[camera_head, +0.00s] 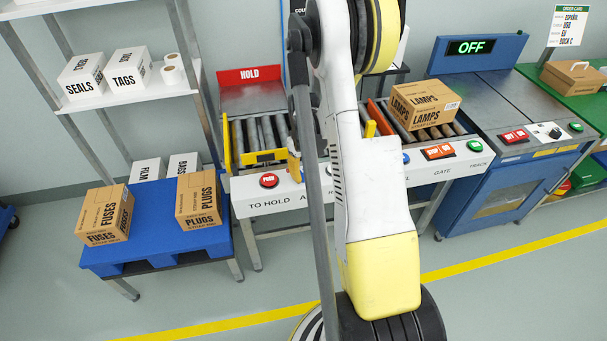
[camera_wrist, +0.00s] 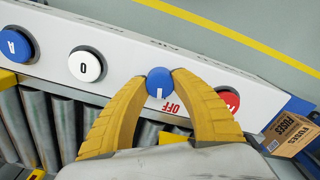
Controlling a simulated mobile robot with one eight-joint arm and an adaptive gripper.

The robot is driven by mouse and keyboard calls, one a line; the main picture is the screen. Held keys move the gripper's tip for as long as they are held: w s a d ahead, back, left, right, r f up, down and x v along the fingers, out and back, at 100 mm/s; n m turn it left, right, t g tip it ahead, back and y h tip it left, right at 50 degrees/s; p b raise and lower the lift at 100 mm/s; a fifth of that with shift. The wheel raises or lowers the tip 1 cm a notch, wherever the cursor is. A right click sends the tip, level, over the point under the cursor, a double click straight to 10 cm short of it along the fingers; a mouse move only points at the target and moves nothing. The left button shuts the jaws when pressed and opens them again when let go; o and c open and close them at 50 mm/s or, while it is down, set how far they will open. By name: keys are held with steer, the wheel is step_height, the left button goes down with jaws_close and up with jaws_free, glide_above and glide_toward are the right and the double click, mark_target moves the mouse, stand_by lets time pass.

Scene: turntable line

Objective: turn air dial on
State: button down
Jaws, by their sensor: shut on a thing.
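The air dial is a small blue knob (camera_wrist: 159,80) on a white control panel (camera_wrist: 120,45) in the wrist view. A short white mark shows on its lower part, and red OFF lettering is printed just below it in the picture. My gripper (camera_wrist: 160,78) has its two yellow fingers closed on either side of the knob, fingertips touching it.
A red push button (camera_wrist: 230,99) sits close by the right finger. Rollers (camera_wrist: 60,120) run below. The head view shows a LAMPS box (camera_head: 424,105) and an OFF display (camera_head: 470,47).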

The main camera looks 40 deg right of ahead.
mark_target(304, 173)
steer(key=m, duration=0.4)
steer(key=shift+m+b, duration=0.3)
steer(key=shift+b, duration=0.05)
steer(key=shift+m, duration=2.2)
steer(key=c, duration=1)
jaws_free()
steer(key=shift+r, duration=0.1)
step_height(304, 173, up, 12)
